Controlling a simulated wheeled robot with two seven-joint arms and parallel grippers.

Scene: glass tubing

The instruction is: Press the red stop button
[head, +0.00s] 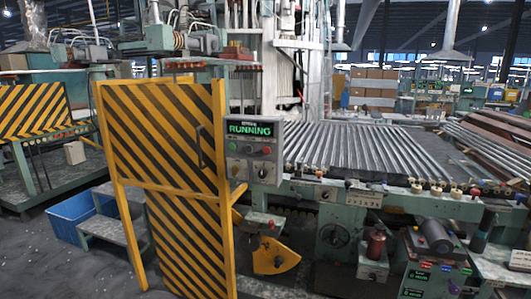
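A grey control panel (252,160) stands at the middle of the head view, just right of a yellow-and-black striped guard. Its green display (250,129) reads RUNNING. Below the display is a row of small buttons, and the red button (266,150) is at the right of that row. Larger dark and grey knobs sit below it, too small to make out clearly. Nothing covers the red button. Neither of my grippers shows in this view.
The yellow striped guard (165,135) with a dark handle stands left of the panel. A roller table (370,147) with glass tubes stretches to the right. A blue bin (72,220) and grey steps (115,232) are at the left. Dark floor is open at front left.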

